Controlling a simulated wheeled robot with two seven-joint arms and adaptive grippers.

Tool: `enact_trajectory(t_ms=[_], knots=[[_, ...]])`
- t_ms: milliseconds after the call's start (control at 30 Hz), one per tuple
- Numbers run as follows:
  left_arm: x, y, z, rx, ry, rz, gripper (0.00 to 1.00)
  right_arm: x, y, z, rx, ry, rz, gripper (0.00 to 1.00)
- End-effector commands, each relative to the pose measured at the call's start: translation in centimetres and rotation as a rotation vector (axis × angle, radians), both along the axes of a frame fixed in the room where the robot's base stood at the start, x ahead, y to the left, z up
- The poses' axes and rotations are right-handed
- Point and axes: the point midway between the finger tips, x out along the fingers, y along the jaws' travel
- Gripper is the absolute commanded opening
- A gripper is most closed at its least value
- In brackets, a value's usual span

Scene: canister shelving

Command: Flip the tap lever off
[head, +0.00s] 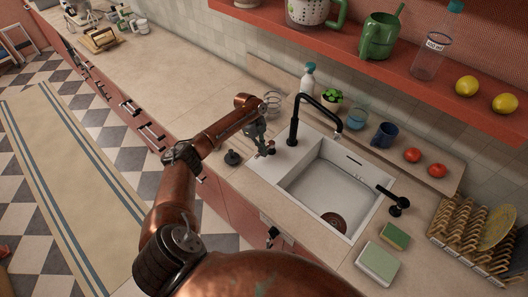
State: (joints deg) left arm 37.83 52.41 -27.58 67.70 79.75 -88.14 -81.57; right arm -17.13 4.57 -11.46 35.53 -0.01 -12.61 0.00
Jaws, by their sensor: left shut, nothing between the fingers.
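A black tap (295,125) with an arched spout stands on the back-left rim of a white sink (325,180). Its spout end hangs over the basin; I cannot make out any water stream. A black lever-like fitting (397,204) stands at the sink's right end, apart from the tap. My left gripper (267,149) is shut and empty, pointing down at the sink's left rim, left of the tap. Small dark parts lie close to its fingertips; I cannot tell whether they touch. My right gripper is not in view.
A shelf (410,84) with a green watering can (380,36) and lemons overhangs the back. A blue mug (385,135) and tomatoes (437,170) stand behind the sink. A dish rack (468,240) and sponges are at right. The left counter (170,75) is mostly clear.

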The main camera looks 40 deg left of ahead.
Motion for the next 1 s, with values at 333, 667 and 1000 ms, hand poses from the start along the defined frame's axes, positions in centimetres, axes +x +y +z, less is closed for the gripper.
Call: enact_trajectory(t_ms=[333,667,1000], knots=[[-0.1,-3.1,0.5,0.001,0.001,-0.006,0.0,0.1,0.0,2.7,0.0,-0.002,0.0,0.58],[0.2,-2.2,5.6,0.003,-0.002,-0.003,0.0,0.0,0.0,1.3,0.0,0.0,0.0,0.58],[0.3,-1.0,9.3,0.001,-0.001,-0.003,0.0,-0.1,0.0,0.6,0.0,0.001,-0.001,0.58]])
